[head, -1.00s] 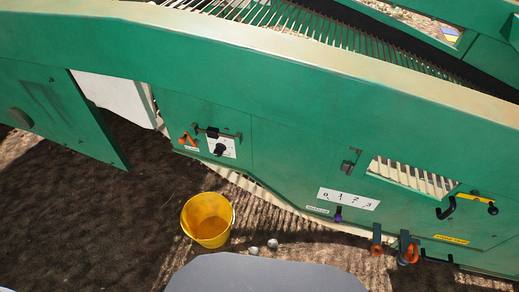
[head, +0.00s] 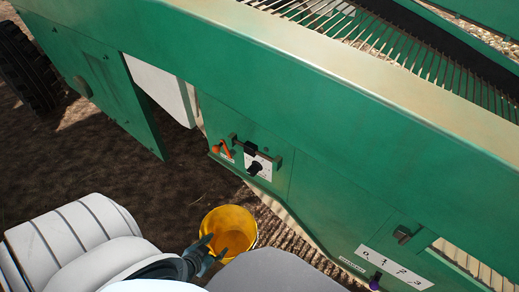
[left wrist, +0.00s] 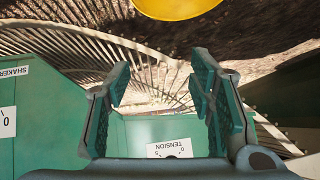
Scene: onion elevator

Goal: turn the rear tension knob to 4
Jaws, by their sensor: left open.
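The tension knob (head: 255,168) is a small black knob on a white dial plate (head: 266,160) on the green machine side, just right of an orange lever. In the left wrist view the white TENSION plate (left wrist: 170,148) shows upside down, with 0 and 5 readable. Only a dark edge of the knob shows there, so its setting cannot be read. My left gripper (head: 207,254) is over the yellow bucket in the head view, left of and below the knob in the picture. Its jaws (left wrist: 160,84) are apart and empty. My right gripper is not in view.
A yellow bucket (head: 232,222) stands on the soil beside the machine. A black latch (head: 250,147) and the orange lever (head: 223,148) sit close to the dial. A green door (head: 105,85) stands out at left.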

